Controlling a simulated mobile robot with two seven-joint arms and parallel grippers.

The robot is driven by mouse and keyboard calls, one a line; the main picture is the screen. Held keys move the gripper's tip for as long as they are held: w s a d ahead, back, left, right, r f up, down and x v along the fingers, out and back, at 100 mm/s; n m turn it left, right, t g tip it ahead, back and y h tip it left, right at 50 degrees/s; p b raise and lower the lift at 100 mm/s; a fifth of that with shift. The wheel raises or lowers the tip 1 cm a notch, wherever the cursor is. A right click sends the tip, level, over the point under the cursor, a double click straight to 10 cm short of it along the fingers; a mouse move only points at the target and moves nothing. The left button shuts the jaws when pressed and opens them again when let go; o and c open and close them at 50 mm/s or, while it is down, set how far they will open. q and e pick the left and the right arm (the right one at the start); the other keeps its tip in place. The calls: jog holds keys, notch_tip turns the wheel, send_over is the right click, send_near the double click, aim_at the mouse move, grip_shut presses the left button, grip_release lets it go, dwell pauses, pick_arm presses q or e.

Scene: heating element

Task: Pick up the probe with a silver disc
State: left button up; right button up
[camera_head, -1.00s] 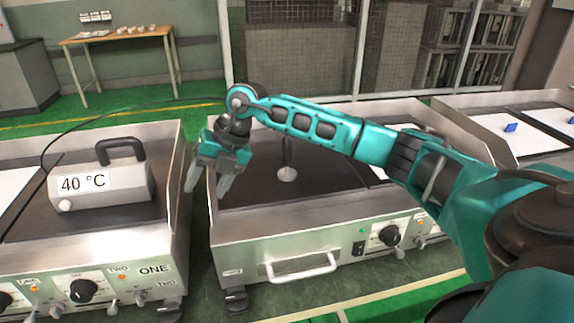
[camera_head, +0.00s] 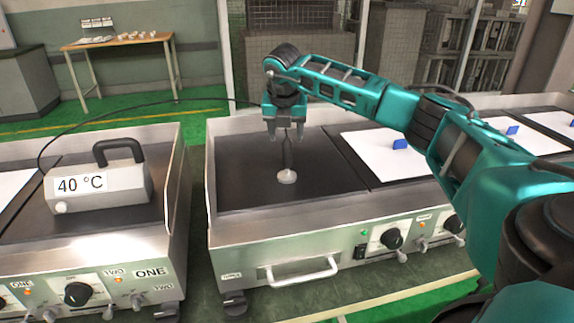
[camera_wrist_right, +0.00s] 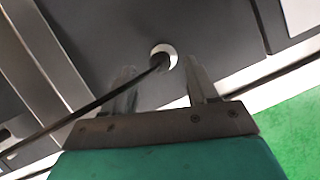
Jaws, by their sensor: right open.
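The probe with a silver disc (camera_head: 287,177) stands on the dark plate of the middle heating unit (camera_head: 262,200). Its thin dark stem rises from the disc, and a black cable runs from it to the left. My right gripper (camera_head: 287,138) is open above the disc, around or just beside the upper stem; I cannot tell which. In the right wrist view the disc (camera_wrist_right: 164,54) shows beyond the two spread fingers (camera_wrist_right: 160,85), with the dark stem or cable crossing toward the lower left. My left gripper is not in view.
A grey thermometer box (camera_head: 100,186) reading 40 °C, with a black handle, sits on the left heating unit (camera_head: 120,235). White sheets with blue blocks (camera_head: 400,144) lie on plates to the right. A wooden table (camera_head: 118,40) stands far back left.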

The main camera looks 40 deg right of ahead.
aim_at(287, 141)
jog(key=x, duration=0.4)
jog(key=shift+s+a+f, duration=0.15)
jog(key=shift+s+f, duration=0.05)
jog(key=shift+f, duration=0.1)
jog(key=shift+w+f, duration=0.2)
jog(key=shift+f, duration=0.3)
jog(key=shift+c, duration=0.5)
grip_shut()
